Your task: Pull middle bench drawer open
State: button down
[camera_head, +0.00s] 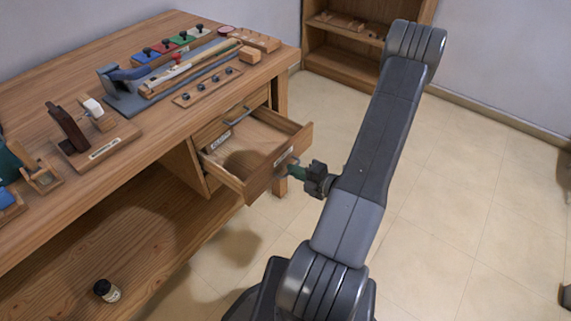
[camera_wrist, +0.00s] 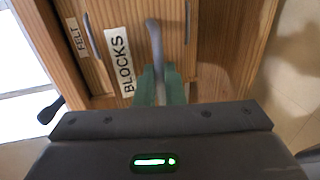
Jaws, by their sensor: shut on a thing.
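The bench drawer (camera_head: 262,182) stands pulled out from the wooden bench, and the part of its inside that shows looks empty. Its front carries a label reading BLOCKS (camera_wrist: 120,62) in the wrist view. My gripper (camera_head: 296,171), with green fingers, is at the drawer front and shut on the grey bar handle (camera_wrist: 154,38). The fingers partly hide the handle. A closed drawer (camera_head: 212,131) with its own handle (camera_head: 238,117) sits just above the open one. A FELT label (camera_wrist: 82,37) shows on the neighbouring drawer front in the wrist view.
The bench top (camera_head: 50,75) holds a blue-grey tool, coloured blocks and wooden jigs. A small dark jar (camera_head: 106,290) stands on the lower shelf (camera_head: 60,270). A wooden shelf unit (camera_head: 345,62) stands at the back wall.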

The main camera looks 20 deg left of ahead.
jog(key=shift+s+d, duration=0.15)
jog(key=shift+d, duration=0.15)
jog(key=c, duration=1.5)
grip_release()
jog(key=shift+c, duration=0.2)
jog(key=p+v, duration=0.2)
jog(key=v, duration=1.1)
jog(key=shift+d, duration=0.4)
jog(key=shift+s, duration=0.1)
jog(key=b+x, duration=0.2)
jog(key=x, duration=1.2)
jog(key=shift+s+r, duration=0.1)
